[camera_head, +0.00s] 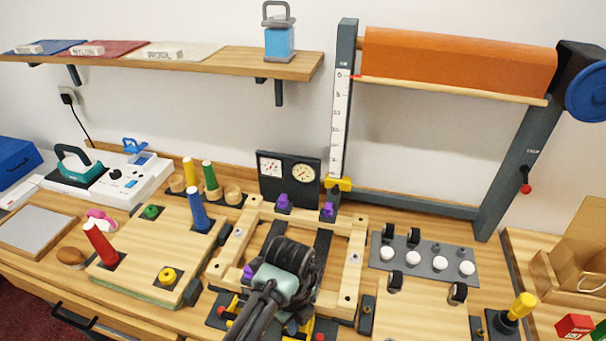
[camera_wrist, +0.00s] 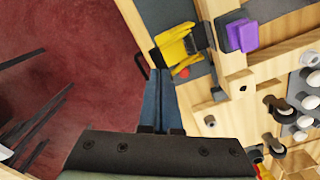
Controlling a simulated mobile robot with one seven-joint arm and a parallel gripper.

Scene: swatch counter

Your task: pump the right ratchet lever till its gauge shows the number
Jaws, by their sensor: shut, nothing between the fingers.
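My gripper (camera_wrist: 158,80) is shut and empty in the wrist view, its blue-grey fingers side by side. A yellow and black lever (camera_wrist: 176,46), apparently the right ratchet lever, lies just past the fingertips; I cannot tell if they touch. A red button (camera_wrist: 184,72) sits beside it, and a purple clamp (camera_wrist: 242,36) is farther right. In the head view my arm hides most of this lever. A black panel (camera_head: 287,196) behind the wooden frame carries a left gauge (camera_head: 270,166) and a right gauge (camera_head: 303,173). Their readings are too small to make out.
The wooden frame (camera_head: 355,245) surrounds the work area. A yellow lever (camera_head: 234,303) stands at its front left. A grey tray of white knobs (camera_head: 412,265) lies to the right, with a yellow-topped handle (camera_head: 521,305) nearer the front. Red floor (camera_wrist: 75,55) is open beside the counter edge.

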